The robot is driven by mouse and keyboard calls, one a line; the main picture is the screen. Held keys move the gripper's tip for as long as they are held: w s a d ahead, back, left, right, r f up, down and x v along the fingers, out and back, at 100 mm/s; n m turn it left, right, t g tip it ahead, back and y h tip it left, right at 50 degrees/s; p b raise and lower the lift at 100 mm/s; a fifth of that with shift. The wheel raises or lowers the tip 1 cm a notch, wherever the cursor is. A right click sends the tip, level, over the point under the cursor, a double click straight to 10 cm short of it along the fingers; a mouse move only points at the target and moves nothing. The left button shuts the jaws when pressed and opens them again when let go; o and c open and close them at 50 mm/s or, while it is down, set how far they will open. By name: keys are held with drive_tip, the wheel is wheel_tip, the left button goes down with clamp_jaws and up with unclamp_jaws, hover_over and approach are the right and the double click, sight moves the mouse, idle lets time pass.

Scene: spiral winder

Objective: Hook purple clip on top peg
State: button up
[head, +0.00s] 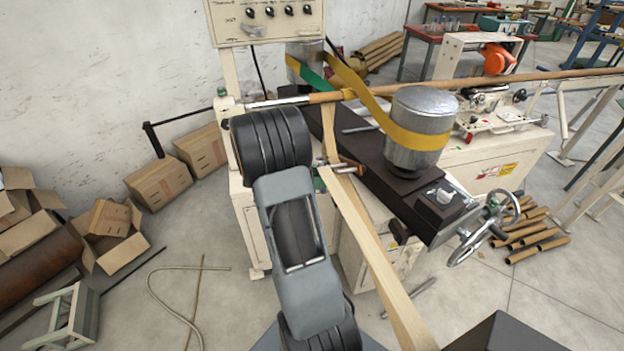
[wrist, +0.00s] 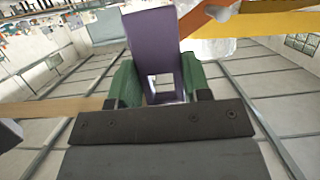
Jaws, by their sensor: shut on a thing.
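The purple clip (wrist: 152,45) stands up between the green fingers of my gripper (wrist: 158,88) in the wrist view. My gripper is shut on it. In the head view my own arm covers most of the gripper and I cannot make out the clip; a bit of green shows beside the arm near the paper strip. A short metal peg (head: 358,129) sticks out from the dark beam of the winder, and a rod with a brown end (head: 349,168) lies below it. I cannot tell which is the top peg, or whether the clip touches either.
A tan paper strip (head: 375,245) runs from the mandrel down to the lower right, close to my arm. A yellow belt (head: 413,138) wraps a silver drum (head: 424,104). A handwheel (head: 482,230) stands at the right. Cardboard boxes (head: 158,182) lie on the left.

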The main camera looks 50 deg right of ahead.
sight(341, 173)
drive_tip(key=shift+d+r+b+x, duration=0.1)
drive_tip(key=shift+r+b+x, duration=0.15)
drive_tip(key=shift+b+x, duration=0.65)
drive_tip(key=shift+d+r+b+x, duration=0.1)
drive_tip(key=shift+r+b+x, duration=0.25)
drive_tip(key=shift+x, duration=1.1)
drive_tip(key=shift+r+b+x, duration=0.2)
drive_tip(key=shift+b+x, duration=0.4)
drive_tip(key=shift+x, duration=0.6)
drive_tip(key=shift+s+d+f+p, duration=0.25)
drive_tip(key=shift+s+d+p, duration=0.2)
drive_tip(key=o, duration=1)
drive_tip(key=shift+f, duration=0.1)
drive_tip(key=b+v, duration=0.2)
drive_tip(key=v, duration=1.1)
drive_tip(key=shift+w+a, duration=0.25)
drive_tip(key=shift+a, duration=0.05)
